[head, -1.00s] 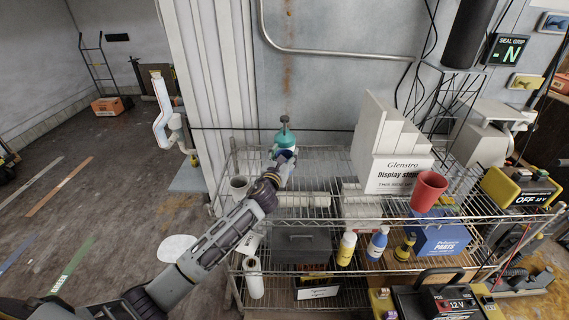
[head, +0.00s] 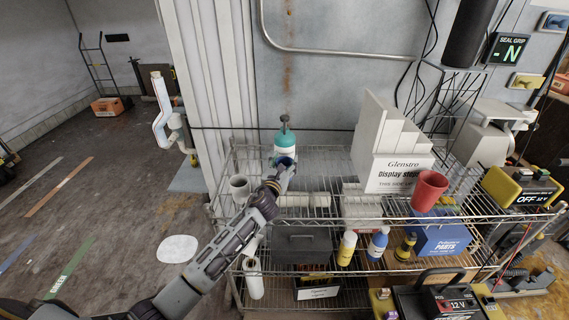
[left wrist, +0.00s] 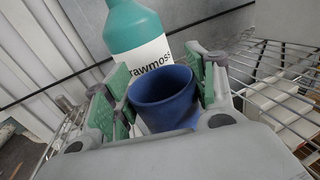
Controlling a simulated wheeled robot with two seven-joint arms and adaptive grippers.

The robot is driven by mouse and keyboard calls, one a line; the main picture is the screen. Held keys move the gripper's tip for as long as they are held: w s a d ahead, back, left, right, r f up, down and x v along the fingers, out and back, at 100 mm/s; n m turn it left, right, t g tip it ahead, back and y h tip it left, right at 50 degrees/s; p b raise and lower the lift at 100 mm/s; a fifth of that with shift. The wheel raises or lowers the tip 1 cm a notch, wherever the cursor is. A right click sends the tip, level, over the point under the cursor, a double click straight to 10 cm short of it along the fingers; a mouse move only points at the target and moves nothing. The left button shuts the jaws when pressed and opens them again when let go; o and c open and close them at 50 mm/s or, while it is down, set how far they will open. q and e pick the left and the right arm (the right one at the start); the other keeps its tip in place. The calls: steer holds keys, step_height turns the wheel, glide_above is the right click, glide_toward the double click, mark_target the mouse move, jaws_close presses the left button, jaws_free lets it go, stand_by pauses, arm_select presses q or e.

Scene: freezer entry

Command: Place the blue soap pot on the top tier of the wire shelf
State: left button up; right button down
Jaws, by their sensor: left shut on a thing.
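The blue soap pot (left wrist: 165,98) is a small round blue cup, seen open-topped between my left gripper's green-padded fingers in the left wrist view. In the head view it shows as a small dark blue patch (head: 285,161) at the tip of my left arm. My left gripper (head: 284,170) is shut on it, over the back left of the wire shelf's top tier (head: 322,162). A teal pump bottle (head: 285,142) with a white label stands just behind the pot. I cannot tell whether the pot touches the wires. My right gripper is out of view.
A white cup (head: 239,187) stands left of my gripper on the top tier. White rolls (head: 305,200) lie to its right. A stepped white display box (head: 395,165) and a red cup (head: 429,190) stand further right. Bare wire shows between gripper and box.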

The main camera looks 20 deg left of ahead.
arm_select(q)
steer(key=shift+f, duration=0.1)
steer(key=o, duration=1)
steer(key=shift+s, duration=0.1)
steer(key=shift+s+b, duration=0.35)
steer(key=shift+s, duration=5.55)
